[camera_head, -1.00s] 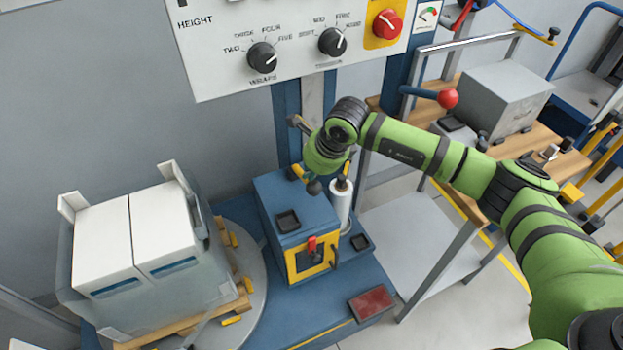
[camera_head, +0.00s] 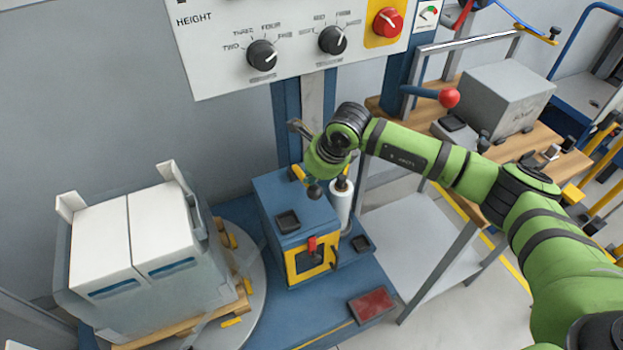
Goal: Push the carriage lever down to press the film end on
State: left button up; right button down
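The blue carriage box (camera_head: 285,210) with a yellow front frame (camera_head: 291,268) stands at the foot of the blue mast. A white film roll (camera_head: 341,207) stands upright at its right side. A small red lever-like tab (camera_head: 312,243) shows on the box front. A dark round knob (camera_head: 314,190) sits just above the box, below my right wrist; I cannot tell whether it is the carriage lever's end. My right gripper (camera_head: 309,179) is at this knob, mostly hidden by its own wrist, and its fingers are not clear. My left gripper is out of view. No film end can be made out.
A wrapped pallet load of white boxes (camera_head: 133,236) stands on the grey turntable at left. The control panel (camera_head: 225,50) hangs above my wrist. A wooden bench (camera_head: 552,133) carries a grey box, with a red-balled lever (camera_head: 448,97) near it. A red pedal (camera_head: 370,304) lies in front.

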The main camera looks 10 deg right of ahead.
jog(key=shift+s+f+b, duration=0.2)
jog(key=shift+f+b, duration=0.15)
jog(key=shift+f, duration=0.15)
jog(key=shift+s+f+b, duration=0.2)
jog(key=shift+f+b, duration=0.1)
jog(key=shift+f, duration=0.2)
dwell(0.7)
dwell(0.5)
jog(key=shift+w+a+r+p, duration=0.1)
jog(key=shift+w+r+p, duration=0.2)
jog(key=shift+r, duration=0.45)
jog(key=shift+w+d+r+p, duration=0.1)
jog(key=shift+w+r, duration=0.25)
jog(key=shift+r, duration=0.45)
jog(key=shift+w+a+r+p, duration=0.15)
jog(key=shift+w+r, duration=0.2)
jog(key=shift+r, duration=0.4)
jog(key=shift+r, duration=0.1)
jog(key=r, duration=0.1)
jog(key=w+r+p, duration=0.1)
jog(key=r, duration=0.1)
jog(key=w+r, duration=0.1)
jog(key=shift+a+r, duration=0.15)
jog(key=shift+r, duration=0.05)
